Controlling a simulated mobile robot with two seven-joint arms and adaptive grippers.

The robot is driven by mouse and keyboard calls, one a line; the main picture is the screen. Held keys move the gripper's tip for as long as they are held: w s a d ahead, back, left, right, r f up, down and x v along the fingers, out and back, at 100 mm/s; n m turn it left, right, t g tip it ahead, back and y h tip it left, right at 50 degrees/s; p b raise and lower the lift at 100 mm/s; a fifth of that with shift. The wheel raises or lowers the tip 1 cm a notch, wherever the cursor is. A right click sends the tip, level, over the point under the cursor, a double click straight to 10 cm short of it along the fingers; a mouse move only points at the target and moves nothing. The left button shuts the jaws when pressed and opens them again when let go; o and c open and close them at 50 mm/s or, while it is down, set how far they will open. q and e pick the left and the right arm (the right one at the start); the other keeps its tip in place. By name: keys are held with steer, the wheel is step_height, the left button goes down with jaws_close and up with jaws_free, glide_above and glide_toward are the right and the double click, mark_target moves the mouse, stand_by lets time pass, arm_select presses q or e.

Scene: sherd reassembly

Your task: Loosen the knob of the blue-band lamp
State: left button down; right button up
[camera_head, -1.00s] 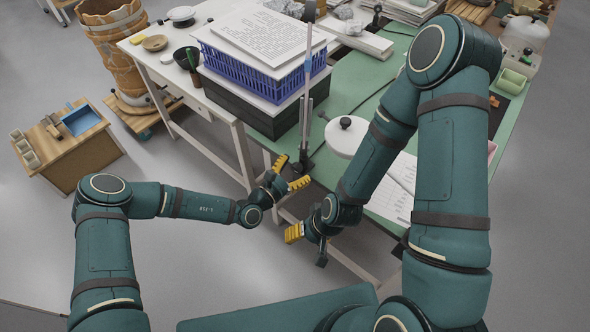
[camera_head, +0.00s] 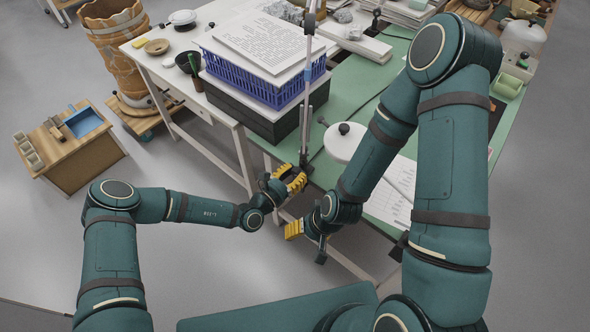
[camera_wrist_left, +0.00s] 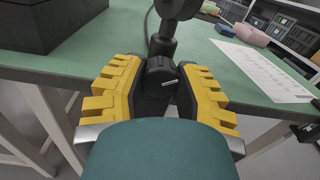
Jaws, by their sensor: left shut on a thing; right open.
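The blue-band lamp (camera_head: 308,45) stands at the green table's near edge, its grey pole rising past the stacked trays. Its blue band shows near the upper pole, and its dark foot is low at the edge. In the left wrist view, the black knob (camera_wrist_left: 161,75) with a pale mark sits below the dark post, between the yellow fingers. My left gripper (camera_head: 289,180) is shut on the knob; its fingers also show in the left wrist view (camera_wrist_left: 160,92). My right gripper (camera_head: 305,232) is open and empty, below and right of the left one, in front of the table.
A blue basket (camera_head: 250,80) with papers on top sits on black boxes (camera_head: 262,120) just left of the pole. A white round lidded thing (camera_head: 343,145) and printed sheets (camera_head: 390,205) lie to the right on the green table (camera_head: 345,92).

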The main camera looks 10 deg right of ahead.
arm_select(q)
steer(key=shift+r+n, duration=0.1)
steer(key=shift+n, duration=0.3)
steer(key=c, duration=0.6)
jaws_free()
steer(key=v, duration=1.2)
